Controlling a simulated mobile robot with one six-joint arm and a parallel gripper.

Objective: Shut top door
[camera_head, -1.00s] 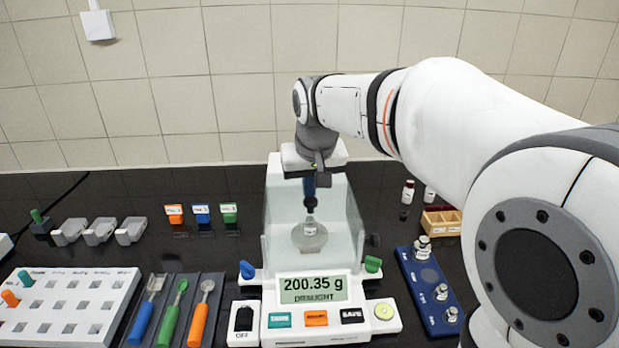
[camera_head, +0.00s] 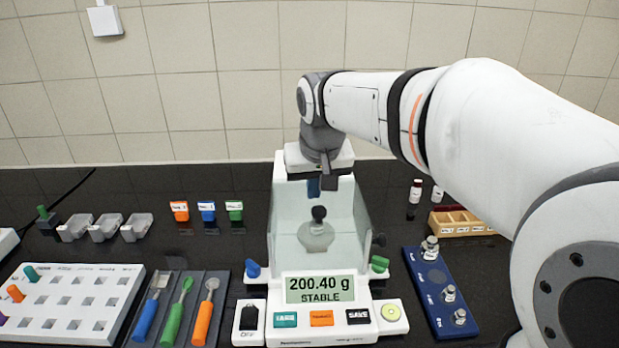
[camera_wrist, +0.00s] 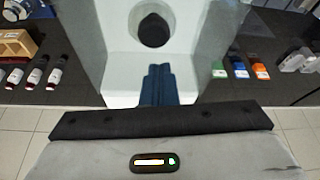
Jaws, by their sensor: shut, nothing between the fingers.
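The balance (camera_head: 275,170) has a clear glass chamber, and its display (camera_head: 320,288) reads 200.40 g, STABLE. I cannot make out the top door's pane or how far it covers the top. A dark knob (camera_head: 319,213) over a pale grey round base shows inside the chamber outline. The knob also shows in the wrist view (camera_wrist: 153,30), ahead of my fingers. My gripper (camera_head: 314,188) points down at the chamber's upper part, above the knob in the head view and apart from it. Its blue fingers are shut and empty in the wrist view (camera_wrist: 159,75).
Blue (camera_head: 252,269) and green (camera_head: 379,264) tabs stand at the balance's front corners. A blue weight tray (camera_head: 425,275) is on the right, with a wooden rack (camera_head: 462,222) behind. Tools lie in a dark tray (camera_head: 170,320) on the left. Small coloured boxes stand behind.

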